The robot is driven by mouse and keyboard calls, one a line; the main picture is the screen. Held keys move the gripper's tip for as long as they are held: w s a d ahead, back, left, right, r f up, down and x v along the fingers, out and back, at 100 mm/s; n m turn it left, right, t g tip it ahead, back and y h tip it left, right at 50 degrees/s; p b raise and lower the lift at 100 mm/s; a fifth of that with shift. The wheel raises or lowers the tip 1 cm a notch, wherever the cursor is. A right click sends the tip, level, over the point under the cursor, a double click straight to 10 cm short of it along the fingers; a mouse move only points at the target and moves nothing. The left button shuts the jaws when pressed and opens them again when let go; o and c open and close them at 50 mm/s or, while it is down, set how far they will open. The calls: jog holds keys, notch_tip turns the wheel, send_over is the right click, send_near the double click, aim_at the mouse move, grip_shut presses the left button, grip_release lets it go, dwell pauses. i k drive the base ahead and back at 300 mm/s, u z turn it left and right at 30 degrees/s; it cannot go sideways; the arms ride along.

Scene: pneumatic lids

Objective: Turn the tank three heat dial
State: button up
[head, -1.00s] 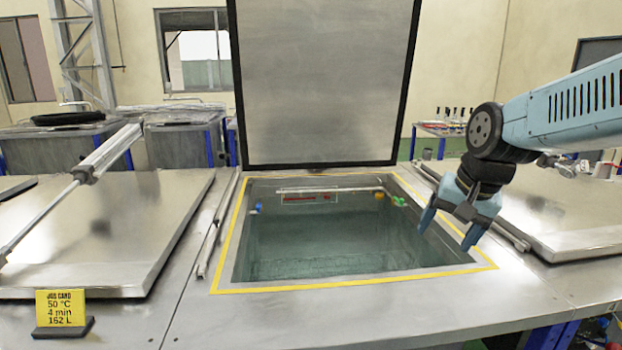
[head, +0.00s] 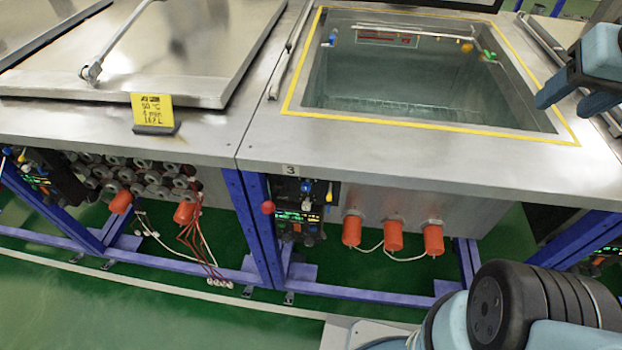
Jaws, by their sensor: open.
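The open tank with the yellow-edged rim (head: 430,124) stands at the upper middle and holds clear liquid. A small label "3" (head: 291,170) sits on its front edge. Below the label hangs a dark control panel (head: 297,215) with a green lit display, small knobs and a red knob (head: 268,207) at its left. The panel is too small to tell which knob is the heat dial. My gripper (head: 560,102) is at the upper right, above the tank's right rim, open and empty. It is well apart from the panel.
Several orange cylinders (head: 393,235) with white cables hang under the tank, right of the panel. Blue frame legs (head: 262,235) stand beside the panel. A closed lid (head: 150,50) and yellow job card (head: 152,110) are at left. Green floor (head: 120,300) is clear in front.

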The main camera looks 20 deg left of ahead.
aim_at(286, 238)
jog(key=k, duration=0.45)
jog(key=u, duration=0.5)
jog(key=i, duration=0.3)
jog(key=u, duration=0.7)
